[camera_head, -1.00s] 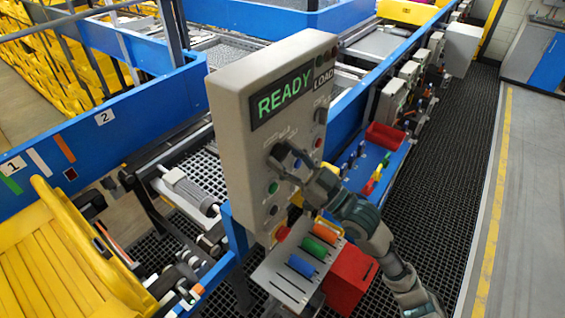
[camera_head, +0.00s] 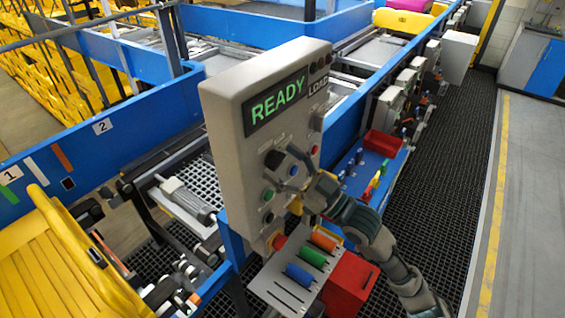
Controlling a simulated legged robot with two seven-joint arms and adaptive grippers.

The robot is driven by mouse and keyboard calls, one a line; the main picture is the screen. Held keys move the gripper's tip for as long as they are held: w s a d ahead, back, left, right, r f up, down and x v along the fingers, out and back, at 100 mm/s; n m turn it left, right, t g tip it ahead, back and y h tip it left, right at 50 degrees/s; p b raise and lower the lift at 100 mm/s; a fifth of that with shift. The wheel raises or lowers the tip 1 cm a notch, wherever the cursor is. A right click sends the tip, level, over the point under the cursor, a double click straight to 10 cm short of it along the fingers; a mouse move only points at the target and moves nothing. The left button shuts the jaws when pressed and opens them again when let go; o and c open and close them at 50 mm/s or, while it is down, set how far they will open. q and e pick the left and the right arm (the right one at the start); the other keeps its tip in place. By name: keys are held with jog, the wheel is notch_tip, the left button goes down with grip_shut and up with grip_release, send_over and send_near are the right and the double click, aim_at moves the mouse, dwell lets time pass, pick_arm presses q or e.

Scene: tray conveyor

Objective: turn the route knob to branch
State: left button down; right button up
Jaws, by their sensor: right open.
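The grey control panel (camera_head: 228,165) stands in the middle, with a lit green READY display (camera_head: 277,103) and a LOAD label beside it. A dark knob (camera_head: 274,159) sits on its face below the display; it looks like the route knob, but its labels and pointer are too small or covered to read. My right gripper (camera_head: 290,163) is open, at the knob's right side and partly in front of the panel. Whether a finger touches the knob is unclear. My left gripper is out of view.
Green and dark buttons (camera_head: 268,197) sit lower on the panel. Below is a shelf (camera_head: 272,290) with blue, green and orange cylinders, beside a red box (camera_head: 350,285). A blue-railed conveyor runs behind; a yellow tray (camera_head: 50,255) is at left.

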jog(key=shift+d+f, duration=0.15)
jog(key=shift+f, duration=0.05)
jog(key=v, duration=1.1)
jog(key=shift+s+d+f, duration=0.15)
jog(key=shift+d, duration=0.2)
jog(key=shift+a, duration=0.25)
